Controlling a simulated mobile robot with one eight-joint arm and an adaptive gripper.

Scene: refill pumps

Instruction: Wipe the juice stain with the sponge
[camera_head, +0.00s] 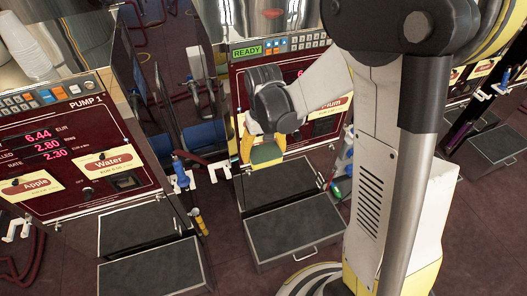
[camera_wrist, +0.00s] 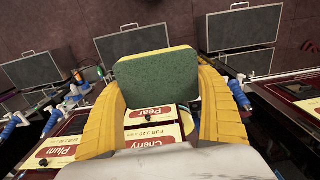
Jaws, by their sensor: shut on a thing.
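My gripper (camera_head: 263,146) is shut on the sponge (camera_head: 267,154), in front of the middle pump's panel. The sponge has a green scouring face and a yellow edge. In the wrist view, the sponge (camera_wrist: 157,82) sits between the two yellow ribbed fingers of my gripper (camera_wrist: 160,72), with its green face toward the camera. It hides part of the view behind it. I cannot make out a juice stain in either view. Whether the sponge touches any surface I cannot tell.
Pump 1 (camera_head: 80,135) stands at the left with Apple and Water labels. Grey trays (camera_head: 295,226) stand below the pumps. Blue-handled nozzles (camera_head: 180,172) stick out beside the panels. Cherry (camera_wrist: 152,135) and Plum (camera_wrist: 70,151) labels lie close below the sponge in the wrist view.

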